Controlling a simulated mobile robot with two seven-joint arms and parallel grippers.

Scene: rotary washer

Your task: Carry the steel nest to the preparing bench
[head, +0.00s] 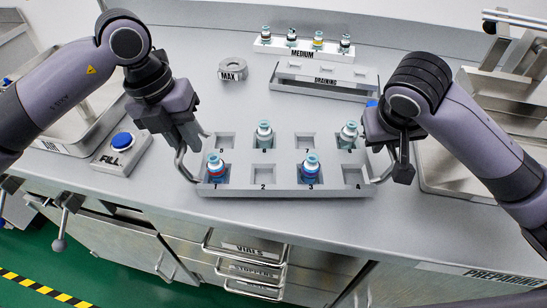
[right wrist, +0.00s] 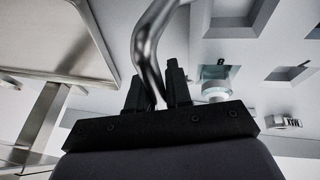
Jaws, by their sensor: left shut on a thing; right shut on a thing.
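The steel nest (head: 284,189) is a grey tray with numbered square pockets and a bent handle at each end. It stands over the bench in front of me and looks level; I cannot tell whether it touches the top. Vials stand in pockets 1 (head: 216,167), 3 (head: 311,168) and 6 (head: 264,134), and another (head: 348,134) at the back right. My left gripper (head: 184,148) is shut on the left handle. My right gripper (head: 399,160) is shut on the right handle (right wrist: 149,45), seen between its fingers in the right wrist view.
The bench edge marked PREPARING (head: 500,276) is at the lower right. A FILL button box (head: 121,150) stands left. Behind are a MAX weight (head: 232,70), a DRAINING rack (head: 325,82) and a MEDIUM rack (head: 303,50) with several vials. Basins lie at both sides.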

